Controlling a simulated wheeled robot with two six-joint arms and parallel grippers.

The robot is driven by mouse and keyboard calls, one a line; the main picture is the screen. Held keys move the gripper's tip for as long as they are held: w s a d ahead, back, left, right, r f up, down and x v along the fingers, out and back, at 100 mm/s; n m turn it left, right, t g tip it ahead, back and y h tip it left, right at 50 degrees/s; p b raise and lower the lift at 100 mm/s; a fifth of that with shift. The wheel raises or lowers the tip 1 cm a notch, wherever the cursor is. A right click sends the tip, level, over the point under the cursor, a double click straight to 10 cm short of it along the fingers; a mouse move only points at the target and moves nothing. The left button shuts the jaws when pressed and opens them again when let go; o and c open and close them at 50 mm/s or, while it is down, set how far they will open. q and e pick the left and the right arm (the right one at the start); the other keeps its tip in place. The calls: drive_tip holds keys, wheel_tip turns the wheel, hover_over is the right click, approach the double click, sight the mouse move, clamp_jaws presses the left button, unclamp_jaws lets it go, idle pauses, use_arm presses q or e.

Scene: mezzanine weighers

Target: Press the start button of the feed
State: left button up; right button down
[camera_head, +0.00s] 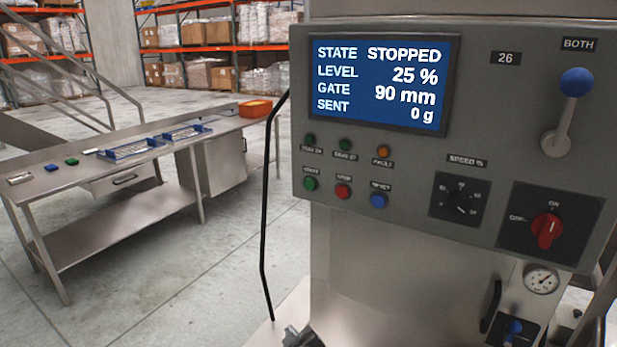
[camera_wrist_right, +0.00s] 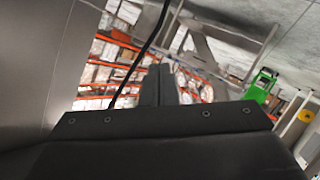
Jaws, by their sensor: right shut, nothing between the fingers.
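The green start button (camera_head: 311,184) is at the left of the lower button row on the grey control panel (camera_head: 480,120). The red stop button (camera_head: 343,191) and the blue reset button (camera_head: 378,200) are to its right. The screen (camera_head: 380,82) reads state STOPPED, level 25 %, gate 90 mm, sent 0 g. My right gripper (camera_head: 300,337) shows at the bottom edge, well below the start button and apart from the panel. In the right wrist view its fingers (camera_wrist_right: 155,85) are together and empty. My left gripper is out of view.
A black cable (camera_head: 265,200) hangs at the panel's left side. A red rotary switch (camera_head: 547,230), a speed knob (camera_head: 460,202) and a blue-knobbed lever (camera_head: 576,84) are on the right. A steel table (camera_head: 110,215) with blue trays stands at left; open floor lies between.

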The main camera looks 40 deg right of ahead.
sight(309, 184)
wheel_tip(309, 184, up, 36)
drive_tip(key=w+m+t+h+p, duration=0.1)
drive_tip(key=m+t+h+p, duration=0.1)
drive_tip(key=t+h+p, duration=0.2)
drive_tip(key=shift+w+a+r+t+p, duration=0.15)
drive_tip(key=shift+a+t+p, duration=0.3)
drive_tip(key=shift+t, duration=0.65)
drive_tip(key=shift+d, duration=0.1)
drive_tip(key=shift+w+d+b, duration=0.2)
drive_tip(key=shift+w+d, duration=0.35)
drive_tip(key=shift+d, duration=0.8)
drive_tip(key=shift+w+d+b, duration=0.25)
drive_tip(key=shift+w+d, duration=0.35)
drive_tip(key=shift+d, duration=0.75)
drive_tip(key=shift+w+d+b, duration=0.2)
drive_tip(key=shift+w+d, duration=0.35)
drive_tip(key=shift+d, duration=0.8)
drive_tip(key=shift+d, duration=0.15)
drive_tip(key=shift+w+d+b, duration=0.15)
drive_tip(key=shift+d+b, duration=0.1)
drive_tip(key=shift+b, duration=0.05)
